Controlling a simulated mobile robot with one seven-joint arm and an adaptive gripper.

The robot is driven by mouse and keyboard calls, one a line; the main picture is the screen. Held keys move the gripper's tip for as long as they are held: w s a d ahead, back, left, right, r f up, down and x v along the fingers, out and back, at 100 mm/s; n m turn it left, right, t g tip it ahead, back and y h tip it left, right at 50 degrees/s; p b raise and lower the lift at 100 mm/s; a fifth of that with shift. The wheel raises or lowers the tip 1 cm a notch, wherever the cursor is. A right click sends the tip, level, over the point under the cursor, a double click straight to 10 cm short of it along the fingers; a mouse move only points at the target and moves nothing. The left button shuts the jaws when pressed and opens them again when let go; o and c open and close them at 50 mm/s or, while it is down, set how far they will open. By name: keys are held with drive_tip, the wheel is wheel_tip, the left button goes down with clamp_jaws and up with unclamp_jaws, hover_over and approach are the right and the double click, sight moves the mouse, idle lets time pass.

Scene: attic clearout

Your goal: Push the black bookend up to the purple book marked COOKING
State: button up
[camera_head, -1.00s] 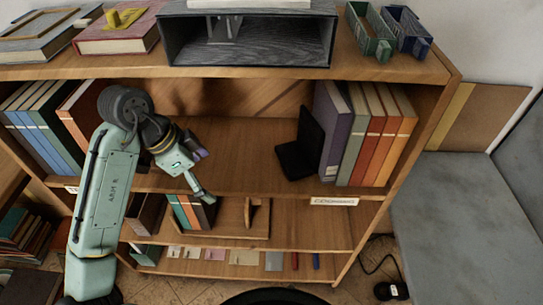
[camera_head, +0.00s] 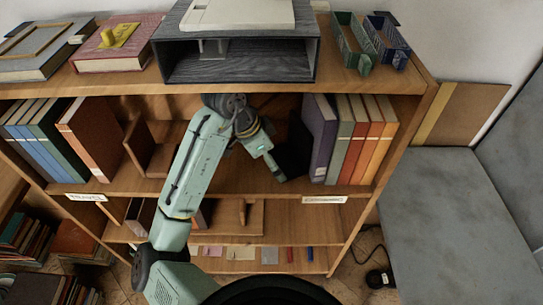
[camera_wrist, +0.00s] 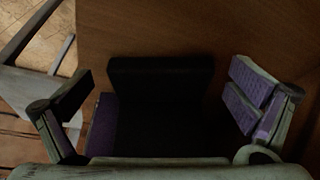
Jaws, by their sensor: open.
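The black bookend (camera_head: 294,150) stands on the middle shelf, just left of the purple book (camera_head: 321,140), the leftmost of the upright row at right. Whether they touch is hard to see. My gripper (camera_head: 277,172) is at the bookend's left side and covers part of it. In the wrist view, the dark bookend (camera_wrist: 160,110) shows between the two spread fingers of my gripper (camera_wrist: 158,98), with nothing gripped. A purple strip (camera_wrist: 103,125) beside it may be the book. The COOKING lettering on the book cannot be read.
A green, a red and an orange book (camera_head: 362,140) stand right of the purple one. A wooden bookend (camera_head: 150,148) and more books (camera_head: 90,140) stand at left. The top board (camera_head: 120,85) overhangs the shelf and carries a grey box (camera_head: 240,68).

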drive_tip(key=shift+f, duration=0.4)
drive_tip(key=c, duration=1.7)
drive_tip(key=shift+d, duration=0.1)
